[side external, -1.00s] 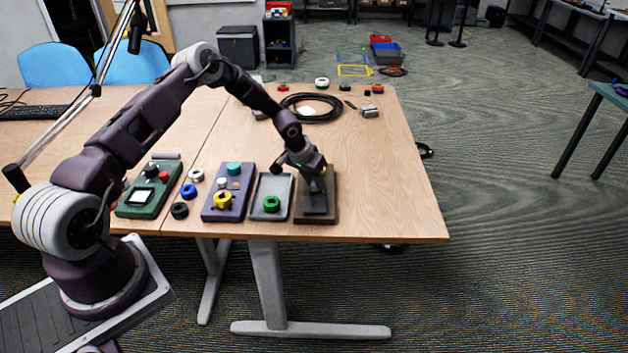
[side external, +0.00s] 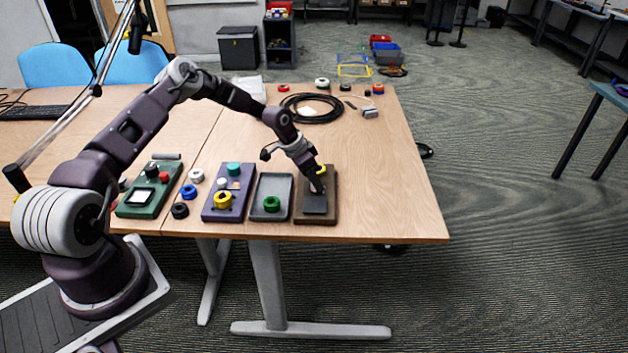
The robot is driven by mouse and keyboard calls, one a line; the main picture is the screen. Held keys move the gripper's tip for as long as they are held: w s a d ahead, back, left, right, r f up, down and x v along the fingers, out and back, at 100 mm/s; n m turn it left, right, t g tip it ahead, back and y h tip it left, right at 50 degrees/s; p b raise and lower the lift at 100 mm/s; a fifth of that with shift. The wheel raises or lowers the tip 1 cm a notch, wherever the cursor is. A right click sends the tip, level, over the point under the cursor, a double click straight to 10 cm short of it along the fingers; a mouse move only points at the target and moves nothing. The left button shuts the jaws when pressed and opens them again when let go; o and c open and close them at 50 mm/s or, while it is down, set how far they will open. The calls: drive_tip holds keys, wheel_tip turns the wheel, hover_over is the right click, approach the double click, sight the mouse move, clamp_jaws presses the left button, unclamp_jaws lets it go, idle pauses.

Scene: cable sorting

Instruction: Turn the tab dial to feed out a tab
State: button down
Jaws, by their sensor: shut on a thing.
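My gripper (side external: 317,189) reaches down onto the brown unit (side external: 328,216) at the right end of the row. It is shut on a small part there, which I take to be the tab dial; the fingers hide most of it. A yellow part (side external: 321,169) shows right beside the fingers. A dark grey plate (side external: 314,204) lies on the front of the brown unit. No fed-out tab can be made out at this size.
Left of the brown unit are a grey tray (side external: 272,185) with a green ring (side external: 271,204), a purple panel (side external: 212,212) with knobs, and a green panel (side external: 134,210). A black cable coil (side external: 287,107) lies behind. The table right of the unit is clear.

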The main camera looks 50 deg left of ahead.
drive_tip(key=m+h, duration=0.1)
drive_tip(key=m, duration=0.2)
drive_tip(key=m+g, duration=0.1)
drive_tip(key=m, duration=0.1)
drive_tip(key=shift+w+a+m+h, duration=0.1)
drive_tip(key=shift+a+m+h, duration=0.05)
drive_tip(key=shift+m+h, duration=0.25)
idle(0.4)
drive_tip(key=c, duration=1.1)
unclamp_jaws()
drive_tip(key=shift+g, duration=0.3)
drive_tip(key=shift+c, duration=0.2)
drive_tip(key=v, duration=0.7)
